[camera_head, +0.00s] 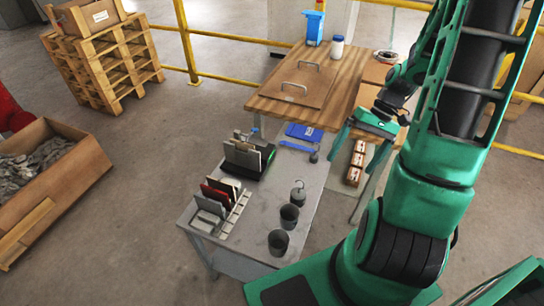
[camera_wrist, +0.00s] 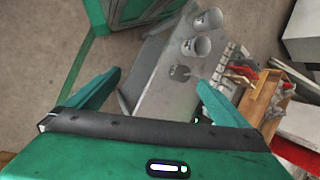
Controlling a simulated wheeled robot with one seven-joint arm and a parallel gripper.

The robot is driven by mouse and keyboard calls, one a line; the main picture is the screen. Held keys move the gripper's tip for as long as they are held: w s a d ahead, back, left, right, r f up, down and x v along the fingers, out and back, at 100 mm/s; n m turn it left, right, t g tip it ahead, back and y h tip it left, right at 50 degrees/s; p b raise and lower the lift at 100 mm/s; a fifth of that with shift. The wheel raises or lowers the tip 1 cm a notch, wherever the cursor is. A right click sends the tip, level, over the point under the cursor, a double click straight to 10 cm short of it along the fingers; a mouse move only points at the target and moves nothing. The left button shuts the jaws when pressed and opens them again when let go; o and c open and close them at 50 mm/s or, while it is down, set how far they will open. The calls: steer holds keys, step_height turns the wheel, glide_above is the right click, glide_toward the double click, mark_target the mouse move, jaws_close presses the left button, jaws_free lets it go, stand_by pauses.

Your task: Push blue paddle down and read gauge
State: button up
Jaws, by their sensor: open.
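A flat blue strip (camera_head: 297,147), which may be the blue paddle, lies on the grey bench beside a black testing device (camera_head: 262,172) that has a pale tile standing in it. A small green glow shows on the device, but I cannot read a gauge. A blue upright fixture (camera_head: 314,28) also stands on the wooden table. My gripper (camera_head: 359,152) is open and empty, to the right of the blue strip and apart from it. In the wrist view, my open fingers (camera_wrist: 160,82) frame the grey bench; I cannot make out the blue strip there.
The grey bench (camera_head: 258,213) holds a blue clipboard-like board (camera_head: 305,131), a hooked weight (camera_head: 298,193), two grey cups (camera_head: 289,216) and a tile rack (camera_head: 237,210). The wooden table (camera_head: 340,85) stands behind. A crate (camera_head: 60,195) and pallets (camera_head: 110,60) are at left.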

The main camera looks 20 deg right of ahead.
steer(key=w+f+t+y, duration=0.3)
steer(key=w+f+y, duration=0.15)
steer(key=f, duration=0.75)
steer(key=m+t+y, duration=0.3)
steer(key=m+t, duration=0.2)
steer(key=t, duration=0.6)
glide_toward(311, 172)
step_height(311, 172, up, 3)
steer(key=x, duration=1)
steer(key=shift+w+a, duration=0.15)
steer(key=shift+a, duration=0.05)
steer(key=shift+d, duration=0.1)
steer(key=v, duration=1)
steer(key=shift+n, duration=0.3)
